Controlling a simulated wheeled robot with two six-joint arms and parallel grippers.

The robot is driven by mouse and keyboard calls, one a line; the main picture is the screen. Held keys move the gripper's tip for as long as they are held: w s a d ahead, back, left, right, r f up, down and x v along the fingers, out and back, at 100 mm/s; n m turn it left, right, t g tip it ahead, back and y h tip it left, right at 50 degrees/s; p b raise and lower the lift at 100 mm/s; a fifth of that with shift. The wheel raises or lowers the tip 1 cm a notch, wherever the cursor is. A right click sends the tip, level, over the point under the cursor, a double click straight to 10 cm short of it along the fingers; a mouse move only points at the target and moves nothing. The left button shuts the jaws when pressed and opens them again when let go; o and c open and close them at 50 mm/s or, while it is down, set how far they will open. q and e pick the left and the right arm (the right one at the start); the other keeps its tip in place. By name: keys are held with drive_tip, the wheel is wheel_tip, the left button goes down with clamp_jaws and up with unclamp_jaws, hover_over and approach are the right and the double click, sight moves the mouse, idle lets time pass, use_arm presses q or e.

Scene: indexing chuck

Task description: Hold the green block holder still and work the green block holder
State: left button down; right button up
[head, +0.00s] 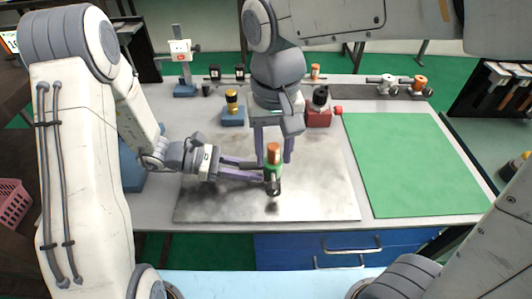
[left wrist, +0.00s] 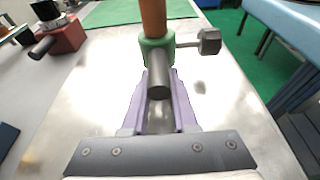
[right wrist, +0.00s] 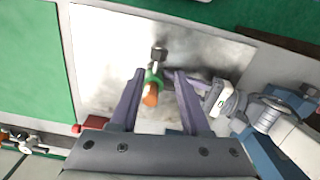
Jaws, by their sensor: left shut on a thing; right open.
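The green block holder (head: 273,171) stands on the grey metal plate (head: 320,205), with a copper-brown cylinder (head: 273,152) on top and a dark-ended handle (head: 273,188) at its near side. In the left wrist view the green holder (left wrist: 157,48) has a dark grey knob (left wrist: 208,41) sticking out sideways. My left gripper (head: 262,174) comes in from the left and is shut on the holder. My right gripper (head: 273,158) is above and behind it, pointing down, open. In the right wrist view the holder (right wrist: 153,78) lies between and beyond the open fingers (right wrist: 158,75).
A green mat (head: 410,165) lies clear at right. Valve-like fittings (head: 400,84) sit on a dark strip at back right.

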sight(273, 180)
drive_tip(key=shift+m, duration=0.7)
drive_tip(key=f, duration=0.3)
drive_tip(key=w+f, duration=0.1)
drive_tip(key=f, duration=0.3)
drive_tip(key=w+f, duration=0.1)
drive_tip(key=f, duration=0.2)
drive_tip(key=shift+w+d+f, duration=0.1)
drive_tip(key=shift+w+f, duration=0.1)
drive_tip(key=shift+f, duration=0.15)
drive_tip(key=shift+c, duration=0.4)
clamp_jaws()
idle(0.5)
